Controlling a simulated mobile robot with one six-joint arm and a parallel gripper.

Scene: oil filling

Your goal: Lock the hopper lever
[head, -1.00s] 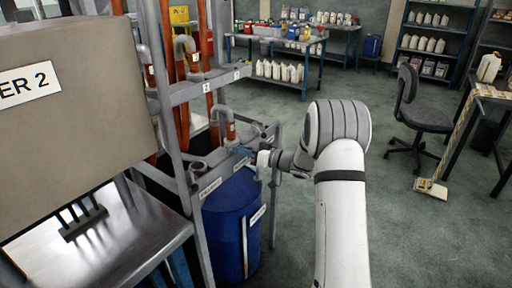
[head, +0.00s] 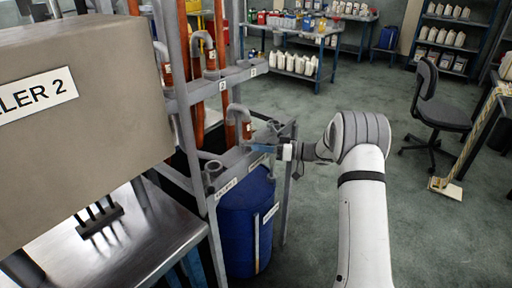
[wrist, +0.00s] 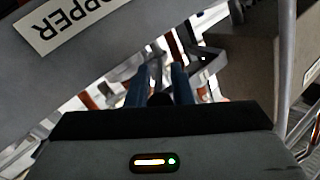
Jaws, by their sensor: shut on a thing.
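My gripper (head: 264,148) is at the grey frame above the blue barrel, beside a bent grey pipe end. In the wrist view, its two blue fingers (wrist: 158,84) are close together around a small dark piece (wrist: 160,99), which appears to be part of the hopper lever. The rest of the lever cannot be made out clearly. A grey panel with an upside-down "HOPPER" label (wrist: 70,22) fills the upper left of the wrist view, close to the fingers.
A blue barrel (head: 245,225) stands under the frame (head: 184,140). A large grey box marked "LER 2" (head: 70,90) and a metal table (head: 110,250) are at left. Shelves and a bottle-laden table (head: 300,45) stand behind. Open floor and a chair (head: 440,110) are at right.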

